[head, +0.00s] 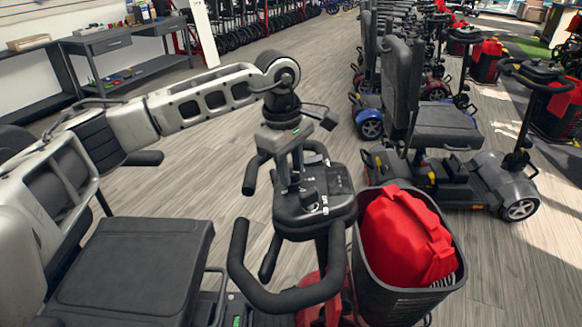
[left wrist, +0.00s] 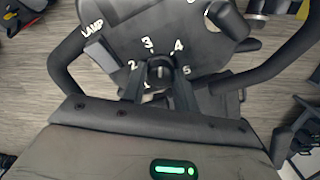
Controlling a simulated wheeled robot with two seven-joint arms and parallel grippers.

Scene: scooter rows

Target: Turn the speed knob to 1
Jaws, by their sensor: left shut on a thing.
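The scooter's dark control console (head: 340,185) sits at the top of the tiller, between black looped handlebars. The speed knob (left wrist: 161,70) is a small dark dial in the left wrist view, with white numbers 2, 3, 4 and 5 around it; the 1 is not clear to see. My left gripper (left wrist: 160,80) reaches down over the console, with one finger on each side of the knob, shut on it. The left gripper (head: 297,180) covers part of the console in the head view. I cannot tell which number the knob points to. My right gripper is not in view.
A basket (head: 405,295) holding a red bag (head: 403,235) hangs beside the tiller on the right. The scooter's black seat (head: 135,265) is at the lower left. Another scooter (head: 450,135) stands at right, with more behind it. Open floor lies beyond the arm.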

